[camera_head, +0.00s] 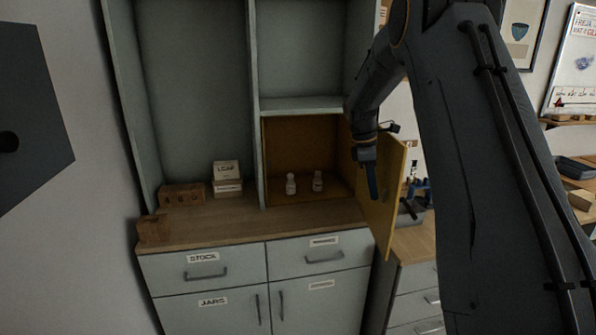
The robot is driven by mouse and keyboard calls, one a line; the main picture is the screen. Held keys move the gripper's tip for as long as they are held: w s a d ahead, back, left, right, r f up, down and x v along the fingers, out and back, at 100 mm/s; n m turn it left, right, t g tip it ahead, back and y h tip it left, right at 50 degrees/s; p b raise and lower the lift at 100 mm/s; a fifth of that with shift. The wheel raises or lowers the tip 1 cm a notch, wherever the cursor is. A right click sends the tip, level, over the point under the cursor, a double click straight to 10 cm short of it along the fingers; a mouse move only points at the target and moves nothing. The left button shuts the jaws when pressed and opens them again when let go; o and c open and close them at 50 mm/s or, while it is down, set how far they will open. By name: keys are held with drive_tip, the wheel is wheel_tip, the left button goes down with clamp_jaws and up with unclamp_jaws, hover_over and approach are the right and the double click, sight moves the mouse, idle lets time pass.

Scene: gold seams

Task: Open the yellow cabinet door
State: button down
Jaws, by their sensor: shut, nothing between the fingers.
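The yellow cabinet door (383,205) stands swung wide open on the right side of its compartment, edge toward me. The yellow-lined compartment (300,140) is open to view, with two small white jars (290,184) on its floor. My gripper (372,192) points down at the compartment's right side, in front of the door's inner face. It is shut with nothing in it. I cannot tell whether it touches the door.
A LEAF box (227,171) and wooden blocks (182,195) stand at left. A workbench (413,243) with tools is at right. My arm covers much of the right.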

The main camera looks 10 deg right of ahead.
drive_tip(key=shift+r, duration=0.1)
drive_tip(key=s+p+v, duration=0.2)
drive_tip(key=p+v, duration=0.2)
drive_tip(key=v, duration=1.6)
drive_tip(key=s+a+f+m+t+y+b, duration=0.1)
drive_tip(key=s+a+f+m+b, duration=0.2)
drive_tip(key=s+f, duration=0.6)
drive_tip(key=s+a+f+m+b, duration=0.4)
drive_tip(key=s+f, duration=0.5)
drive_tip(key=f, duration=0.3)
drive_tip(key=s+a+f+m+t+y+b, duration=0.1)
drive_tip(key=s+a+f+m+b, duration=0.3)
drive_tip(key=s+f, duration=0.5)
drive_tip(key=a+f+m, duration=0.1)
drive_tip(key=a+m, duration=0.1)
drive_tip(key=a, duration=0.1)
drive_tip(key=shift+s+f+t+y, duration=0.25)
drive_tip(key=shift+s+t+y, duration=0.05)
drive_tip(key=shift+s, duration=0.05)
drive_tip(key=shift+a, duration=0.15)
